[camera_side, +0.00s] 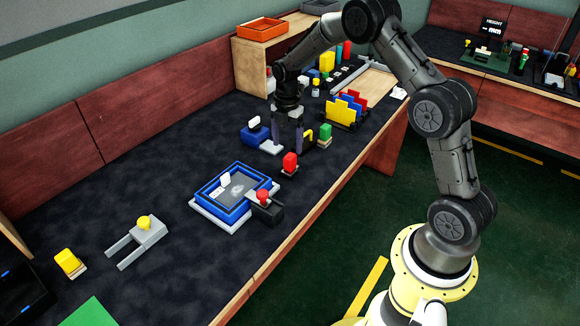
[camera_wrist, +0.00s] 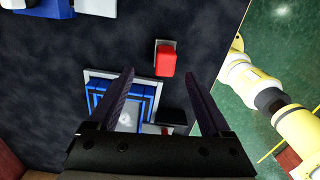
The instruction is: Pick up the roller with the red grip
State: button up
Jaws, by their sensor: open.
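A red grip on a small grey base (camera_side: 290,162) stands upright on the dark worktop, near its front edge; whether the base is a roller is too small to tell. In the wrist view the red grip (camera_wrist: 166,61) lies just beyond my fingertips, about between their lines. My gripper (camera_side: 290,146) points down, open and empty, with its fingers above and just behind the red grip in the side view. In the wrist view my gripper (camera_wrist: 160,79) shows both fingers apart. Another red knob (camera_side: 263,197) sits on a black block at the blue tray.
The blue-rimmed tray (camera_side: 206,190) stands left of the red grip. A green-topped piece (camera_side: 325,132) and a blue block (camera_side: 253,136) stand close behind. A grey fork-shaped piece (camera_side: 121,245) and yellow-topped piece (camera_side: 68,262) lie farther left. The worktop's front edge is near.

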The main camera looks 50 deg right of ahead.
aim_at(290, 165)
notch_tip(290, 165, down, 3)
jog(key=shift+f, duration=0.2)
jog(key=shift+s+d+f, duration=0.1)
jog(key=shift+s+f, duration=0.1)
jog(key=shift+f, duration=1.2)
jog(key=shift+s+d+f, duration=0.1)
jog(key=shift+s+f, duration=0.1)
jog(key=shift+f, duration=1.15)
grip_shut()
